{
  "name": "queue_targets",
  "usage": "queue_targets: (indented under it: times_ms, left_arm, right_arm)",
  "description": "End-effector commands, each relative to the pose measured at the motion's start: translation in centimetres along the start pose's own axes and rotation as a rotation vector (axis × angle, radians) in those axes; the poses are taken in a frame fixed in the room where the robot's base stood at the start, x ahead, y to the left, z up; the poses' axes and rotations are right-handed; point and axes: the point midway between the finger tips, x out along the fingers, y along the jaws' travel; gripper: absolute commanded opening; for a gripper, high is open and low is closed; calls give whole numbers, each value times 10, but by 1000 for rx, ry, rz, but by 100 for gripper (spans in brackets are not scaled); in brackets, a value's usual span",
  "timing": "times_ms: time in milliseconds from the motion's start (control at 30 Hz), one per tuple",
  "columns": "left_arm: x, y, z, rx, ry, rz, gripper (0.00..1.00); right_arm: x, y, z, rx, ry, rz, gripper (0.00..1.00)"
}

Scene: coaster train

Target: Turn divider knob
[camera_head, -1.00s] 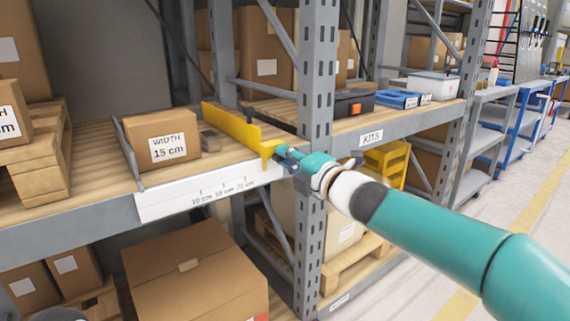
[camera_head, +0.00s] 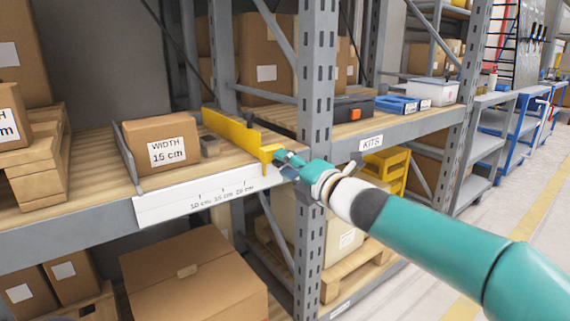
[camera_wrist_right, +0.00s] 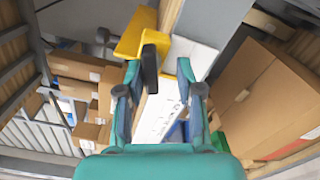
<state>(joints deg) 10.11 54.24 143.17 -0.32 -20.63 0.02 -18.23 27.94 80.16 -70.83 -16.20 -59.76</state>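The yellow divider (camera_head: 232,130) stands on the wooden shelf, its front end over the white scale strip (camera_head: 210,195) with cm marks. It also shows in the right wrist view (camera_wrist_right: 137,33). The black, elongated divider knob (camera_wrist_right: 150,70) is in the right wrist view, in front of the yellow part; my gripper hides it in the head view. My right gripper (camera_head: 282,158) is at the divider's front end. In the right wrist view its fingers (camera_wrist_right: 159,72) are apart, with the knob between them, nearer the left finger. I cannot tell whether they touch. My left gripper is not in view.
A carton labelled "WIDTH 15 cm" (camera_head: 161,143) stands left of the divider, beside a thin grey plate (camera_head: 130,158). A grey rack upright (camera_head: 317,90) rises close to my right gripper. A large carton (camera_head: 190,275) sits below.

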Motion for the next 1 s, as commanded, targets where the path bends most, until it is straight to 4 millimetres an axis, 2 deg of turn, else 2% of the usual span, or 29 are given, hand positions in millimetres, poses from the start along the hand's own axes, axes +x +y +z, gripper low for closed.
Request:
queue_targets:
  times_ms: [300, 467, 567, 800, 1000]
  left_arm:
    - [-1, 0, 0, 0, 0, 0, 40]
    - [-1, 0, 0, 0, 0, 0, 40]
    - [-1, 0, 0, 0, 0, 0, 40]
    - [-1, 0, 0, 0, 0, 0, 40]
    - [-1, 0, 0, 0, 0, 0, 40]
  right_arm:
    - [-1, 5, 0, -1, 0, 9, 40]
    - [-12, 5, 1, 0, -1, 10, 40]
    - [-26, 5, 1, 0, -2, 10, 40]
    - [-74, 4, 1, 1, -2, 8, 40]
    - [-107, 2, 0, 0, -2, 7, 40]
